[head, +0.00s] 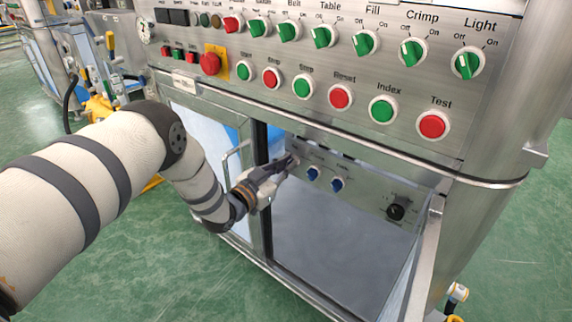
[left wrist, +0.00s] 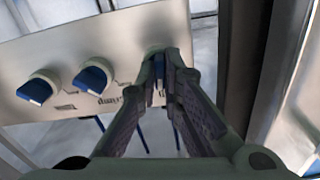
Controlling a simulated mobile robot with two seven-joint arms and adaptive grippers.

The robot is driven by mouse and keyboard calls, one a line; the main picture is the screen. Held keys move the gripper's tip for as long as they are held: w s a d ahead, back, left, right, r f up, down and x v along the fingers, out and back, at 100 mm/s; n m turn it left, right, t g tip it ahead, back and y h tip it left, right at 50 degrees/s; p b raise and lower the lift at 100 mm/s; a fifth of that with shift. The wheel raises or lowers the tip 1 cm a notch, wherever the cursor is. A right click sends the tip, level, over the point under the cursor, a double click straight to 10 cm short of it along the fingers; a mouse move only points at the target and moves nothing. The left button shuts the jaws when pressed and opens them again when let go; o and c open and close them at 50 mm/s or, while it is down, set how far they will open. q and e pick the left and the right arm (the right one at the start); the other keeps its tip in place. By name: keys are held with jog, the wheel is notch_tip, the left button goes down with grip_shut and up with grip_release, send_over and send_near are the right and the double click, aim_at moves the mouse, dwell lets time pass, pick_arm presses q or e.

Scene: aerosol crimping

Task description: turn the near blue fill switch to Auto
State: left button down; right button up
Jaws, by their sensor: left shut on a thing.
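A small panel (head: 365,190) low in the machine's open bay carries a row of blue switches. My left gripper (head: 288,163) reaches in from the left and is shut on the leftmost switch in the head view, hiding it there. In the left wrist view the fingers of my left gripper (left wrist: 162,82) close around a blue switch (left wrist: 159,64), of which only a sliver shows. Two free blue switches (head: 313,173) (head: 337,184) sit to its right; they show to its left in the wrist view (left wrist: 92,80) (left wrist: 38,90). Their small labels are unreadable. My right gripper is not in view.
A black knob (head: 396,212) sits at the panel's right end. Above is the control panel with green selectors (head: 367,42), a red emergency stop (head: 209,63) and push buttons. A glass door (head: 225,150) with a frame stands close left of my gripper.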

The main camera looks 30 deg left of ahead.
pick_arm(q)
jog(key=n, duration=1)
jog(key=shift+a+f+n, duration=0.15)
jog(key=shift+f+n, duration=0.05)
jog(key=shift+n, duration=0.2)
dwell(0.4)
jog(key=c, duration=1.7)
grip_release()
jog(key=shift+r, duration=0.1)
jog(key=shift+s, duration=0.1)
jog(key=s, duration=0.4)
jog(key=s+a, duration=0.1)
jog(key=s, duration=0.6)
jog(key=shift+s+a, duration=0.35)
jog(key=shift+s, duration=0.05)
